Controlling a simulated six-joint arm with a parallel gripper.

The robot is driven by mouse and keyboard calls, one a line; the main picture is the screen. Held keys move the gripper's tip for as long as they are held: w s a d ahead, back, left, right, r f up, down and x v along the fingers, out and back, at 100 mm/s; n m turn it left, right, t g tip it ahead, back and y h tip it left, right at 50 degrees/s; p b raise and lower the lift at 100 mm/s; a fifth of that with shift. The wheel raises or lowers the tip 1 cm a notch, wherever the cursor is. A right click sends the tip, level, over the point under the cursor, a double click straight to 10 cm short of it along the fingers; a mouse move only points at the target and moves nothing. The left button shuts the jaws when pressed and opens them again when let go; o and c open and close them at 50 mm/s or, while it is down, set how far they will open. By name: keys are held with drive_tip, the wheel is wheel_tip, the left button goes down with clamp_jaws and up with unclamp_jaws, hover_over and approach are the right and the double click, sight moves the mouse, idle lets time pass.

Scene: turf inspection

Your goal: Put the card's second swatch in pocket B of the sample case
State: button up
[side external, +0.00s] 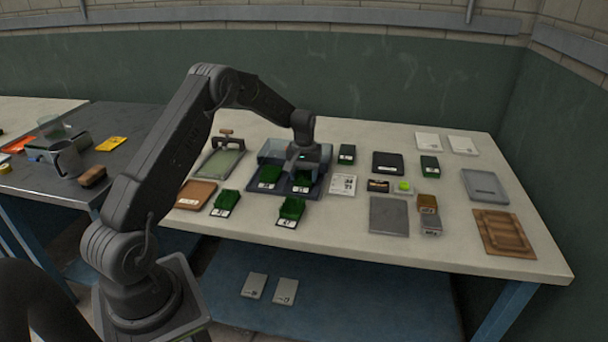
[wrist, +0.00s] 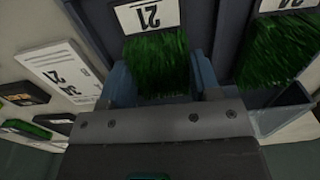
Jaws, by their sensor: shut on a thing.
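My gripper (side external: 302,166) is low over the right half of the dark blue sample case (side external: 290,193). In the wrist view my gripper (wrist: 160,88) is shut on a green turf swatch (wrist: 157,62) whose white label reads 21. This swatch (side external: 302,181) sits in or just over the right pocket; whether it touches the floor is unclear. Another green swatch (side external: 269,176) lies in the left pocket and also shows in the wrist view (wrist: 285,45), its label partly cut off. The white card (side external: 342,185) lies right of the case; in the wrist view (wrist: 62,78) it bears printed numbers, one resembling 21. Pocket letters are not legible.
A brown board (side external: 196,194) is at left. A grey plate (side external: 389,216) and a wooden tray (side external: 504,232) lie right.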

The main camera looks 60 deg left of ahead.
sight(304, 176)
drive_tip(key=o, duration=0.6)
drive_tip(key=shift+f, duration=0.1)
wheel_tip(304, 176, up, 12)
drive_tip(key=s+d+r+m+t, duration=0.1)
drive_tip(key=s+d+r+m, duration=0.1)
drive_tip(key=s+d+r, duration=0.35)
drive_tip(key=s+d+r+m+t, duration=0.1)
drive_tip(key=s+d+r+m, duration=0.15)
drive_tip(key=d+r, duration=0.6)
drive_tip(key=s+d+m+t, duration=0.1)
drive_tip(key=s+d, duration=0.3)
drive_tip(key=s, duration=0.3)
drive_tip(key=s+d+f+m+t, duration=0.1)
drive_tip(key=s+d+m, duration=0.1)
drive_tip(key=s+d, duration=0.3)
drive_tip(key=s+d+f+m+t, duration=0.1)
drive_tip(key=s+d, duration=0.3)
drive_tip(key=s, duration=0.4)
drive_tip(key=shift+s+d+f+m+t, duration=0.15)
drive_tip(key=shift+s+d+m+t, duration=0.1)
drive_tip(key=shift+s+t, duration=0.1)
